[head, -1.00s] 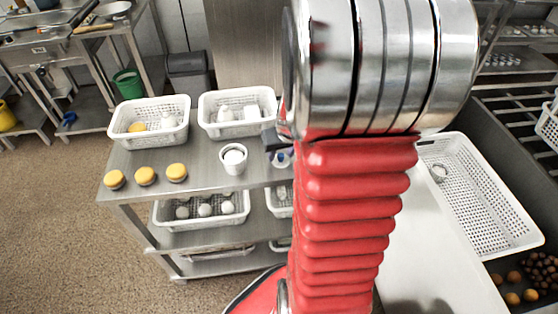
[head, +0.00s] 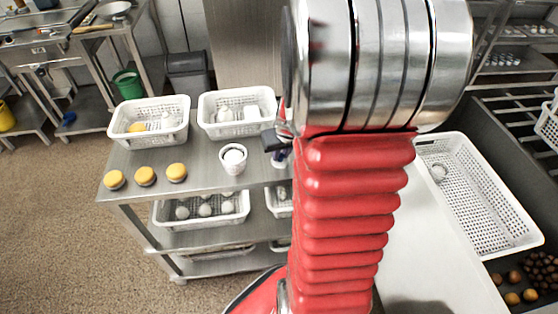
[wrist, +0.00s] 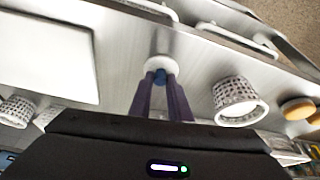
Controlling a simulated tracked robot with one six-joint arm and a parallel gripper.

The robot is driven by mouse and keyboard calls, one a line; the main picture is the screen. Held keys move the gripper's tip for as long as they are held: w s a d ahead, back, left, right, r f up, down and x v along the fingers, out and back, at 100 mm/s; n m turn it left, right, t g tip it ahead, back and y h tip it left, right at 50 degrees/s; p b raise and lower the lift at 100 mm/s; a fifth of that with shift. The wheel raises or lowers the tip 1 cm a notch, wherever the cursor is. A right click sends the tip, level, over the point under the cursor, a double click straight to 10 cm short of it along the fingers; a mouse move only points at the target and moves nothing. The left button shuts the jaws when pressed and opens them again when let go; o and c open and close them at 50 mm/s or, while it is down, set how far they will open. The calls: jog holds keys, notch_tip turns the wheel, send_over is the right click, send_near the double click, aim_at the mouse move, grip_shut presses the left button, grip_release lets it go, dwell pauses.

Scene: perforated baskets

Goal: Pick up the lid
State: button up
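The lid (wrist: 160,64) looks like a small white disc with a blue knob in the wrist view, on the steel table top. The two dark purple fingers of my gripper (wrist: 161,78) reach down to it, one on each side of the blue knob. I cannot tell whether they press on the knob. In the head view my gripper (head: 277,152) is just left of my red arm, low over the table, and it hides most of the lid.
A white perforated cup (head: 233,158) stands close left of my gripper; it also shows in the wrist view (wrist: 237,103). Several yellow-topped round items (head: 145,176) line the front left. White baskets (head: 150,121) stand behind. A large white basket (head: 480,205) is at right.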

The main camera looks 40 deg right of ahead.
aim_at(281, 156)
grip_shut()
jog(key=shift+r, duration=0.1)
notch_tip(281, 156, up, 10)
dwell(0.6)
dwell(0.5)
